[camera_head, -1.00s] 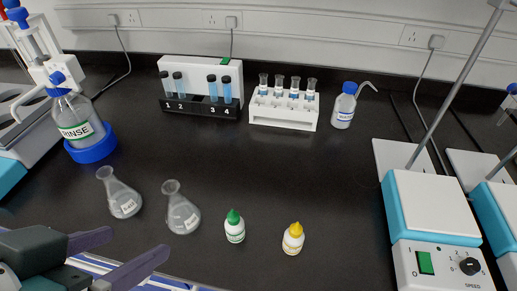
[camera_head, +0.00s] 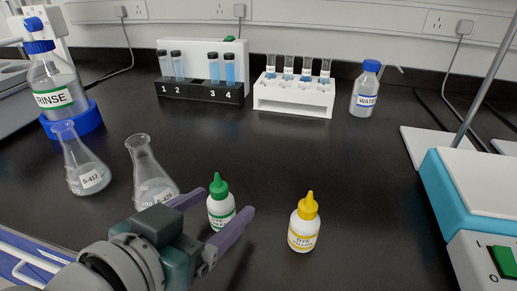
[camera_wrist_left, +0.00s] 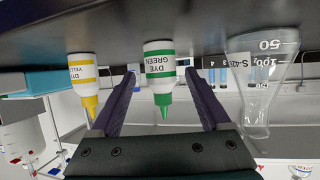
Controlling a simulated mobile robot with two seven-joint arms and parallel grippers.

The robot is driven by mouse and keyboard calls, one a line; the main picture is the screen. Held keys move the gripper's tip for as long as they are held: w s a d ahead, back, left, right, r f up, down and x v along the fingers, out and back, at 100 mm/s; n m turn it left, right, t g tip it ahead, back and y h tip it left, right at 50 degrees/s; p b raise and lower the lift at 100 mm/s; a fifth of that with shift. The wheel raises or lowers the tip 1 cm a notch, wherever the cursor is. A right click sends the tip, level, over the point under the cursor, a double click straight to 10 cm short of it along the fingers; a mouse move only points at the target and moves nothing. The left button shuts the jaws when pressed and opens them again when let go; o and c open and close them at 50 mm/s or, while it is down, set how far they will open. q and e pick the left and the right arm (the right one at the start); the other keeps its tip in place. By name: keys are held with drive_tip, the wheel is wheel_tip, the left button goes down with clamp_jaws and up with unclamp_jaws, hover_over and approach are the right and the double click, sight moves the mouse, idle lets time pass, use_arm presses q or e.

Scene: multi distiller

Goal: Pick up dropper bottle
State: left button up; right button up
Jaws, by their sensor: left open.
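Two dropper bottles stand upright on the black bench. The green-capped dropper bottle (camera_head: 219,203) is between the fingers of my left gripper (camera_head: 220,206) in the head view. In the left wrist view, the green-labelled bottle (camera_wrist_left: 159,70) reads DYE GREEN and appears upside down between the open fingers (camera_wrist_left: 164,85), with gaps on both sides. The yellow-capped dropper bottle (camera_head: 304,224) stands to the right, outside the fingers; it also shows in the left wrist view (camera_wrist_left: 83,78). My left gripper is open. My right gripper is not in view.
Two conical flasks (camera_head: 84,165) (camera_head: 150,172) stand left of the gripper, the nearer one close to it. Behind are a numbered vial rack (camera_head: 243,90), a white tube rack (camera_head: 292,98) and a water bottle (camera_head: 365,93). A stirrer (camera_head: 475,190) stands right. The bench centre is clear.

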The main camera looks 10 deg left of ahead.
sight(232, 198)
use_arm(q)
drive_tip(key=x, duration=0.2)
drive_tip(key=b+x, duration=0.1)
drive_tip(key=x, duration=0.1)
drive_tip(key=shift+f, duration=0.25)
drive_tip(key=shift+w+f, duration=0.1)
drive_tip(key=shift+w, duration=0.25)
drive_tip(key=c, duration=1.1)
